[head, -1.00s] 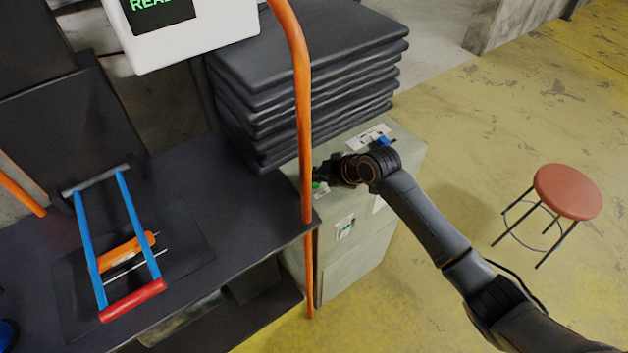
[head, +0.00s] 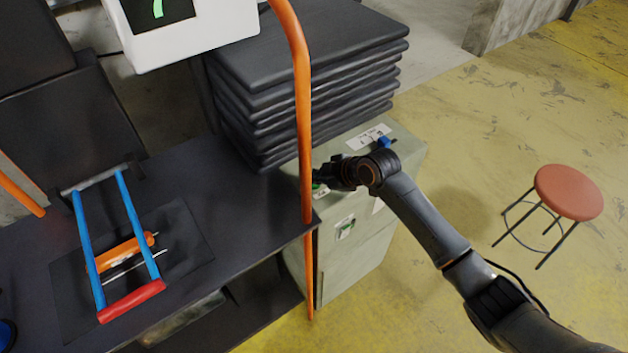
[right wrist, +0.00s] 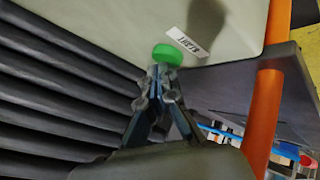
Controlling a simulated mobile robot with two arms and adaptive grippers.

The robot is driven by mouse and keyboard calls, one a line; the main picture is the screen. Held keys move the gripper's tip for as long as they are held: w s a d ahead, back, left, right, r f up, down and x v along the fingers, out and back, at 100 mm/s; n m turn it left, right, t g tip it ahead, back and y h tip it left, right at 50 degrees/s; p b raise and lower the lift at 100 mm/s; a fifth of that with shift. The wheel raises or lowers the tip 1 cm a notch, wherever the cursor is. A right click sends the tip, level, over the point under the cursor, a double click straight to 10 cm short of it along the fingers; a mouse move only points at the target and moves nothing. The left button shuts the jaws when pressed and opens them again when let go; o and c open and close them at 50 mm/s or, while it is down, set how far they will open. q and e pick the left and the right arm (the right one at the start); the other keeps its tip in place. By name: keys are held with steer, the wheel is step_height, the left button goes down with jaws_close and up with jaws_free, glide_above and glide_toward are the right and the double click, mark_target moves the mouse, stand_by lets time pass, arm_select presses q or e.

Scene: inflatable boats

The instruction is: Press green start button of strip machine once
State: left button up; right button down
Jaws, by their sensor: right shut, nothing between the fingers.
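The green button (right wrist: 167,54) sits on the pale grey-green cabinet (right wrist: 225,20), beside a small white label. My right gripper (right wrist: 160,72) is shut and empty. Its fingertips are at the near edge of the button and overlap it in the right wrist view; I cannot tell whether they press it. Only a bit of green shows there. The white display box (head: 185,38) shows a green figure like a 7. My left gripper is out of view.
An orange post (head: 304,120) stands close beside my right gripper. A stack of dark mats (head: 310,70) rises behind it. The dark bench (head: 245,215) holds a blue-handled frame with a red grip (head: 132,300). A red stool (head: 568,192) stands on the open yellow floor.

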steer(key=shift+r+p, duration=0.75)
steer(key=shift+r, duration=0.05)
step_height(320, 180, up, 5)
steer(key=p, duration=0.4)
steer(key=shift+r, duration=0.1)
